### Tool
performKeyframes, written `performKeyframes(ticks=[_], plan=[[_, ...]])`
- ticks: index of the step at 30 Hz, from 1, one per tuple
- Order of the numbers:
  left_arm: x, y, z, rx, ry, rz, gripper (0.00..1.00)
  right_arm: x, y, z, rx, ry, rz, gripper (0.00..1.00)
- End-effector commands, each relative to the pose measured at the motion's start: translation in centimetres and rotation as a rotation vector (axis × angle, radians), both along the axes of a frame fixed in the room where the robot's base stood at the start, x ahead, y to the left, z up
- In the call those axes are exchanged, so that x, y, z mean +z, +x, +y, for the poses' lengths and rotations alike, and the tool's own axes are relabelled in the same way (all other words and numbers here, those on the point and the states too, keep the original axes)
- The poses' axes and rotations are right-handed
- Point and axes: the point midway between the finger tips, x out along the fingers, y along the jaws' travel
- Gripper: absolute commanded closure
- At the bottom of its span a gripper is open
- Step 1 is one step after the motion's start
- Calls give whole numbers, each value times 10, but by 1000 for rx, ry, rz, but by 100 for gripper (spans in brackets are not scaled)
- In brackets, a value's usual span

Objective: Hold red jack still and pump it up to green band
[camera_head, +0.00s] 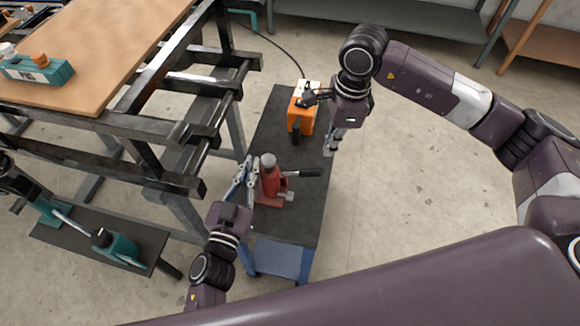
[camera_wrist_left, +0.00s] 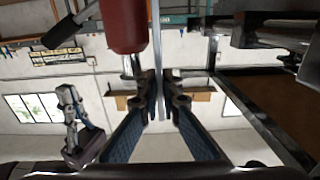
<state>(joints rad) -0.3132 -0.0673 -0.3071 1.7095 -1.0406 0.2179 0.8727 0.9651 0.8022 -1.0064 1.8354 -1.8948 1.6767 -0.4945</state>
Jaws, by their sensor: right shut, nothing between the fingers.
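The red jack (camera_head: 270,183) stands upright on the dark top of a narrow bench, with a grey cap and a black pump handle (camera_head: 308,173) pointing right. My left gripper (camera_head: 246,165) is close beside the jack on its left; contact is unclear. In the left wrist view, the jack's red body (camera_wrist_left: 125,25) is up and left of the fingertips (camera_wrist_left: 158,88), which look close together; whether they are shut is unclear. My right gripper (camera_head: 331,150) is shut and empty, pointing down near the bench's right edge, beyond the handle. I cannot make out a green band.
An orange device (camera_head: 302,115) with a white top stands on the far part of the bench (camera_head: 259,130). A dark metal frame table (camera_head: 165,95) closes off the left side. A low stand with teal parts (camera_head: 118,248) is at lower left. Floor (camera_head: 410,180) on the right is open.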

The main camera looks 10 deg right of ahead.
Motion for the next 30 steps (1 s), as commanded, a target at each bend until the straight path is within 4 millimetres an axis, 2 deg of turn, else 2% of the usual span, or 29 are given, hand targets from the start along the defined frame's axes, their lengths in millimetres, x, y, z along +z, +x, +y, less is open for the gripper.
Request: performKeyframes(ticks=[1,4,17,30], plan=[[0,0,-1,-1,0,-1,100,-3,1,8,2,1,2,100],[0,0,-1,-1,0,-1,100,-6,3,15,1,-1,1,100],[0,0,0,-1,0,-1,100,-13,2,16,-1,-2,2,100],[0,0,0,-1,0,-1,100,-64,3,20,-1,-3,3,100]])
